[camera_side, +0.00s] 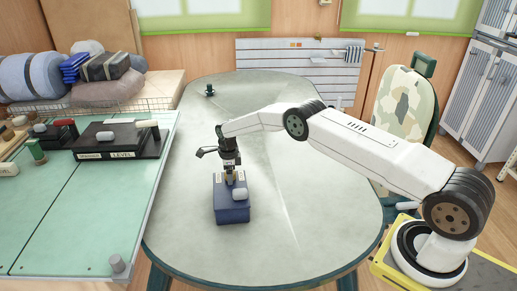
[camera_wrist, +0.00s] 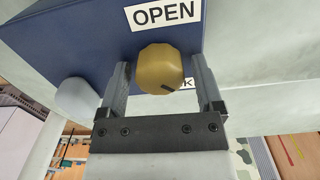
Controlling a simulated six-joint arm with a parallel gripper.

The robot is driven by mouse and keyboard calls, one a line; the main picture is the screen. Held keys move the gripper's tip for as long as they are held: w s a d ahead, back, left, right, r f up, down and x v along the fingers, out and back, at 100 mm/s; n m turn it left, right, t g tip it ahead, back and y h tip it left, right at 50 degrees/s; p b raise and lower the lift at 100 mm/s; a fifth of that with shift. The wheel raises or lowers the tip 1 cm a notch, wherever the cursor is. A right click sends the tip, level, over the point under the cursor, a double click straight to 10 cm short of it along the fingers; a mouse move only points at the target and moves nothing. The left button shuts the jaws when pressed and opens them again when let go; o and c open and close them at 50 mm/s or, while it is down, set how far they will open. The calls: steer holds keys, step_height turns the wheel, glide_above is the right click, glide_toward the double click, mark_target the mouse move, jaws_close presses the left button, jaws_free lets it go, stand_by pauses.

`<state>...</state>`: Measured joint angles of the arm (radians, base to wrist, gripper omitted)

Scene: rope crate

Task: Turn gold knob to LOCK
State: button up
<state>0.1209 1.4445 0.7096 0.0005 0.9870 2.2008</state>
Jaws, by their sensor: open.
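The gold knob (camera_wrist: 160,68) sits on the face of a dark blue box. It has a dark pointer line on its lower right side, directed toward a label that is mostly hidden behind it, with only a "K" showing. An "OPEN" label (camera_wrist: 163,14) is above the knob. The blue box (camera_side: 232,214) stands on the oval table in the side view. My gripper (camera_wrist: 163,80) is open, with one finger on each side of the knob; I cannot tell whether the fingers touch it. In the side view my gripper (camera_side: 230,174) is at the top of the box and hides the knob.
A pale grey rounded piece (camera_wrist: 77,97) is on the box beside the left finger. The oval table (camera_side: 300,200) is mostly clear around the box. A green bench (camera_side: 60,225) with black lever units stands at the left. A small dark green item (camera_side: 209,91) is at the table's back.

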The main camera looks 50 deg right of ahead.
steer(key=shift+r, duration=0.15)
steer(key=shift+r, duration=2.4)
steer(key=shift+s+a+r+n, duration=0.15)
steer(key=shift+r+n, duration=0.25)
steer(key=shift+r, duration=0.05)
steer(key=s+a+r+n+t, duration=0.1)
steer(key=s+a+r+n, duration=0.3)
steer(key=s+r+n, duration=0.85)
steer(key=s+a+r+n, duration=0.1)
steer(key=s+n, duration=0.5)
steer(key=s, duration=0.4)
steer(key=s+a+r+n+t, duration=0.1)
steer(key=s+a+n, duration=0.1)
steer(key=s+n, duration=0.5)
steer(key=s, duration=0.3)
steer(key=shift+s+t, duration=0.3)
steer(key=shift+s, duration=0.05)
steer(key=shift+a, duration=0.1)
